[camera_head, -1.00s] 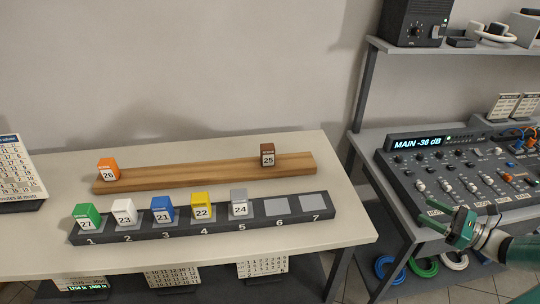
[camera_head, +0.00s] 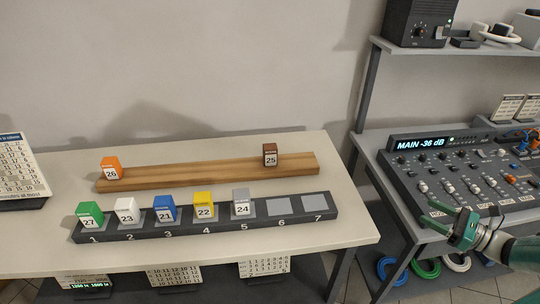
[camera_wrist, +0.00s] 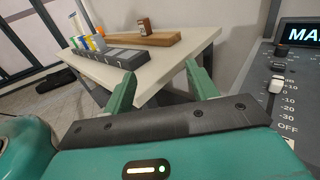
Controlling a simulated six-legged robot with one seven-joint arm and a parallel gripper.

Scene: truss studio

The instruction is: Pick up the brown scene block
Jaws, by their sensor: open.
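The brown scene block (camera_head: 270,155), with a white label reading 25, stands upright near the right end of a wooden rail (camera_head: 210,173). In the wrist view the brown block (camera_wrist: 144,27) shows small and far off, beyond my fingers. My gripper (camera_head: 466,226) is open and empty, in front of the mixing console at the right, well apart from the block. In the wrist view the gripper's green fingers (camera_wrist: 162,88) are spread, with the table corner beyond them.
An orange block (camera_head: 111,168) stands at the rail's left end. A dark numbered rack (camera_head: 262,228) in front holds green, white, blue, yellow and grey blocks in slots 1 to 5; 6 and 7 are empty. The mixing console (camera_head: 460,170) stands on a desk across a gap.

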